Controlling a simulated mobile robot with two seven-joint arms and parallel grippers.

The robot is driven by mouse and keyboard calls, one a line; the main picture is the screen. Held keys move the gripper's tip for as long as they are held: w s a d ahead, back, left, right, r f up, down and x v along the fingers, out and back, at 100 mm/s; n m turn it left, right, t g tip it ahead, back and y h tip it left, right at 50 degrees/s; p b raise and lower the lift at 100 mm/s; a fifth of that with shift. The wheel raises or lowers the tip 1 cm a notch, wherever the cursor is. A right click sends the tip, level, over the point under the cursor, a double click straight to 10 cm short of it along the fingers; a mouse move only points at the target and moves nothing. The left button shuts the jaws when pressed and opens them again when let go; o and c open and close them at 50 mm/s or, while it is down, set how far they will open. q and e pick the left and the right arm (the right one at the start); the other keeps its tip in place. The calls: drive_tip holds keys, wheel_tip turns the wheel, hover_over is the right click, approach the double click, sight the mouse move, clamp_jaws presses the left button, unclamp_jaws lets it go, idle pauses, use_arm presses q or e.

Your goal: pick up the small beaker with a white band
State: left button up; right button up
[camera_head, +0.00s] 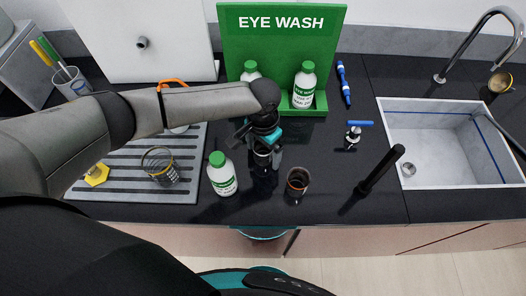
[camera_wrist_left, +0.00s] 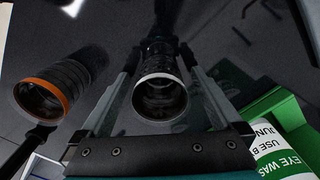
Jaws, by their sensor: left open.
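The small beaker with a white band (camera_wrist_left: 160,98) is clear glass and stands upright on the dark counter. In the left wrist view it sits between the two fingers of my left gripper (camera_wrist_left: 160,105), with a gap on each side. In the head view my left gripper (camera_head: 264,160) points down over the beaker, which is mostly hidden by the fingers. The gripper is open. My right gripper is in neither view.
A beaker with an orange band (camera_head: 297,182) stands close, to the right. A white bottle with a green cap (camera_head: 222,176) stands close on the left. Behind is the green eye wash stand (camera_head: 283,45); a black post (camera_head: 380,169) and sink (camera_head: 450,115) lie right.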

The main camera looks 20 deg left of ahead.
use_arm(q)
drive_tip(key=shift+c, duration=0.3)
drive_tip(key=c, duration=1.4)
drive_tip(key=shift+r, duration=0.1)
